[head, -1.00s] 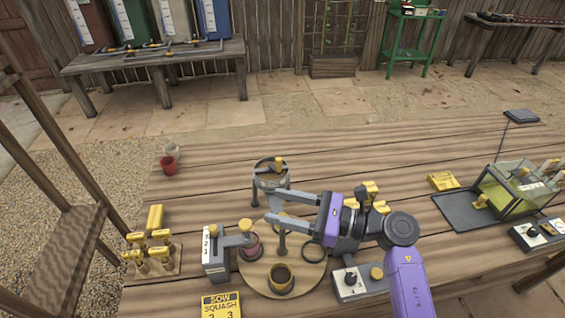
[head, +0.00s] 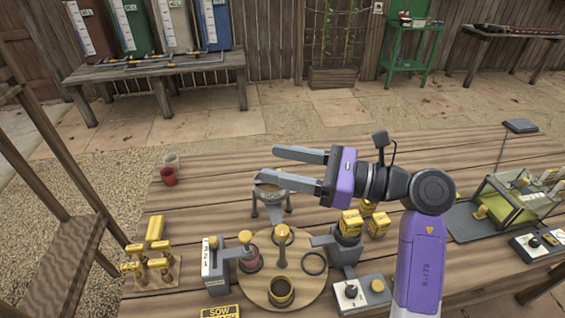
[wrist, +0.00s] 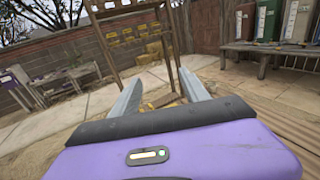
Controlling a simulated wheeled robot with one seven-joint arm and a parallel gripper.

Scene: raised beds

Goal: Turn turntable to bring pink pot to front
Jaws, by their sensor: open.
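The round wooden turntable (head: 283,262) lies on the slatted table. The pink pot (head: 251,258) sits at its left, partly hidden by a yellow-knobbed arm of the grey numbered stand (head: 214,266). A dark pot with a tan rim (head: 281,291) sits at the turntable's front. An empty dark ring (head: 314,263) is at its right. A post with a yellow knob (head: 282,232) rises from the turntable's middle. My gripper (head: 267,165) is open and empty, raised above and behind the turntable, fingers pointing left. The wrist view shows both fingers apart (wrist: 158,82), with no turntable in sight.
A grey hopper on legs (head: 270,200) stands just behind the turntable, below my fingers. A grey stand with yellow blocks (head: 346,245) and a knob box (head: 361,293) are at the right. Yellow-handled tools (head: 150,265) stand left. A red cup (head: 168,176) is at the back left.

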